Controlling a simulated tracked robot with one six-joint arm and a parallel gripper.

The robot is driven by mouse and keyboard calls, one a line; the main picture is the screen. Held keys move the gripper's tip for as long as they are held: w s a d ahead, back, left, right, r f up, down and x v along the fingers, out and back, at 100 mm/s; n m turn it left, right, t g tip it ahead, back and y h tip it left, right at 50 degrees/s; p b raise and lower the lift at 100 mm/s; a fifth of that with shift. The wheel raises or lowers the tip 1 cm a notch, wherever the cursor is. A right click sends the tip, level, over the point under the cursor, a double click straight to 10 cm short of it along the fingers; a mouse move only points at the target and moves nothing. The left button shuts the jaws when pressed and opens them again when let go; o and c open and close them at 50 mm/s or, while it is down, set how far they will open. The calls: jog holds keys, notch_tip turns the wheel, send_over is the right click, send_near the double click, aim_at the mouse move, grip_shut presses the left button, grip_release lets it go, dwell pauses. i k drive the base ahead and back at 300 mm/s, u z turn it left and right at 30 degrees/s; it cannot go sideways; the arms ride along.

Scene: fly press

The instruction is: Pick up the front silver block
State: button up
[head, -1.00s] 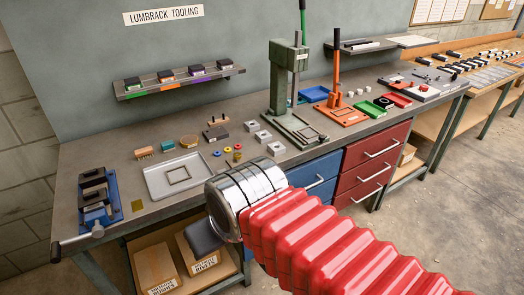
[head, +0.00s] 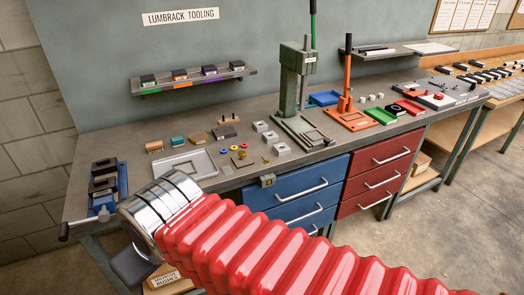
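Three small silver blocks with dark centre holes stand in a slanting row on the grey bench, left of the green fly press (head: 301,100). The front silver block (head: 282,149) is nearest the bench's front edge. The middle block (head: 270,137) and the back block (head: 260,126) stand behind it. My gripper (head: 131,266) shows only as a dark part below my silver wrist, at the lower left, in front of the bench and far left of the blocks. Its fingertips cannot be made out, so its opening is unclear. Nothing is seen touching the front block.
A pale tray (head: 208,167), coloured rings and small brass parts lie left of the blocks. A blue fixture (head: 122,181) stands at the bench's left end. An orange press (head: 350,113) stands to the right. My red arm sleeve crosses before the blue drawers (head: 297,191).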

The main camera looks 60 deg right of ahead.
aim_at(280, 152)
jog(key=u, duration=1.6)
jog(key=k, duration=1.05)
jog(key=z, duration=2)
